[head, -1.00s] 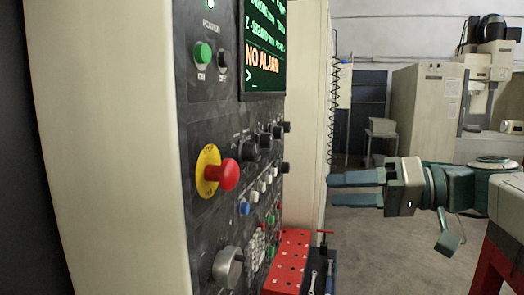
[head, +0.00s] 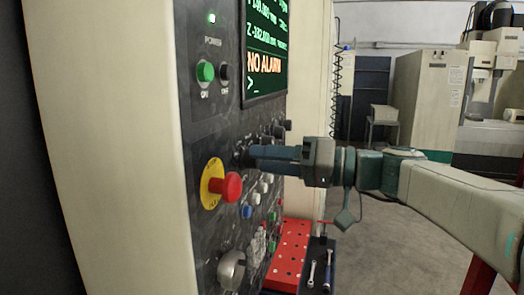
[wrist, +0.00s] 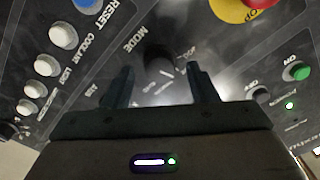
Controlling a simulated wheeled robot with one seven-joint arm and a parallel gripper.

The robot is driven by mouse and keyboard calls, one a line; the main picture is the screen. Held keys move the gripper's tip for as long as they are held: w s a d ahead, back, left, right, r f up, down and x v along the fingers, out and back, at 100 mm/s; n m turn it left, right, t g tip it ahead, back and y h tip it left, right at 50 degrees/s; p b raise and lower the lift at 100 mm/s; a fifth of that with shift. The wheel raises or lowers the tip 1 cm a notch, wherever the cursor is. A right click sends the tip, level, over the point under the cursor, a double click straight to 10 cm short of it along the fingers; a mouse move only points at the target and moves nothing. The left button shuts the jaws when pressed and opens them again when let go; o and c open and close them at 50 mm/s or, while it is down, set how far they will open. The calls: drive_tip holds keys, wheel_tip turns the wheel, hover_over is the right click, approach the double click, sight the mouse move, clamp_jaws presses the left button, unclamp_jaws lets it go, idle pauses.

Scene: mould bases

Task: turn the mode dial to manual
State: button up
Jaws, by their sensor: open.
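The mode dial (wrist: 158,62) is a dark round knob on the black control panel, with the word MODE printed beside it in the wrist view. My gripper (wrist: 162,82) is open, with one finger to each side of the dial and the dial just ahead of the fingertips. In the head view, my gripper (head: 252,158) reaches level to the panel, and its fingers hide the dial there. I cannot read the small labels around the dial or tell its setting.
A red emergency stop (head: 230,186) on a yellow disc sits close beside my fingers. Green (head: 205,71) and black power buttons are above, and several white buttons (wrist: 63,35) flank the dial. A red perforated block (head: 291,255) stands below. Open floor lies to the right.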

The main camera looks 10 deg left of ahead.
drive_tip(key=shift+a, duration=0.5)
